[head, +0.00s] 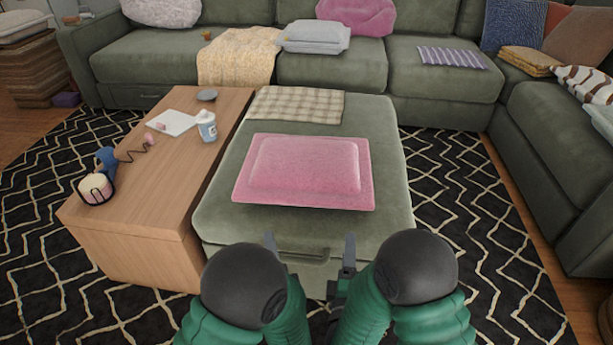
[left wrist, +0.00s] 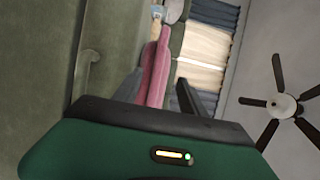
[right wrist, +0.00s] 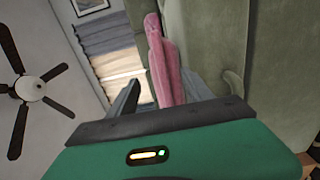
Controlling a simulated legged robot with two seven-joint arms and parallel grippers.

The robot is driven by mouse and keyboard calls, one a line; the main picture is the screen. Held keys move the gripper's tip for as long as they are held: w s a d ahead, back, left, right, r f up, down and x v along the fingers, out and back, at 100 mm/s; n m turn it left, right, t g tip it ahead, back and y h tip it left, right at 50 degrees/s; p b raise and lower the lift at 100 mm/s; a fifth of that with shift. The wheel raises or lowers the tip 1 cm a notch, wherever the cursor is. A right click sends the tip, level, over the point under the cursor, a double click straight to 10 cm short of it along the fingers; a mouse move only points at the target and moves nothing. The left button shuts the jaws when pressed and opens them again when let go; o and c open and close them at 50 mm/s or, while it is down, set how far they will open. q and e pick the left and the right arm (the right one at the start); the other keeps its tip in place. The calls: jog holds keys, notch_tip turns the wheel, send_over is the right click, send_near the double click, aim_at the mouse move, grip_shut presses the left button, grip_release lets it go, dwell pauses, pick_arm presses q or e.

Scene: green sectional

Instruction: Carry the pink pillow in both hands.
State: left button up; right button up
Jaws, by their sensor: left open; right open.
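The pink pillow (head: 304,172) lies flat on the green ottoman (head: 225,215), its near edge facing me. My left gripper (head: 270,243) and my right gripper (head: 348,252) are at the ottoman's near edge, short of the pillow and not touching it. Both are open and empty. In the left wrist view the pillow (left wrist: 156,72) shows edge-on beyond the fingers of the left gripper (left wrist: 157,92). In the right wrist view the pillow (right wrist: 163,65) likewise shows beyond the fingers of the right gripper (right wrist: 160,92).
A plaid blanket (head: 297,103) lies folded behind the pillow. A wooden table (head: 140,240) with a cup (head: 207,126) and headphones (head: 98,186) adjoins the ottoman on the left. A green sofa (head: 330,70) with another pink cushion (head: 357,14) stands behind. Patterned rug (head: 470,240) lies open on the right.

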aim_at(261, 203)
pick_arm(q)
jog(key=x, duration=1.7)
jog(key=shift+f, duration=0.1)
pick_arm(e)
jog(key=w, duration=0.5)
jog(key=w+d, duration=0.1)
jog(key=w, duration=0.5)
jog(key=w+d, duration=0.1)
jog(key=w, duration=0.5)
jog(key=shift+s, duration=0.1)
pick_arm(q)
jog(key=shift+c, duration=0.4)
pick_arm(e)
jog(key=shift+c, duration=0.5)
pick_arm(q)
jog(key=c, duration=1)
pick_arm(e)
jog(key=c, duration=1)
grip_shut()
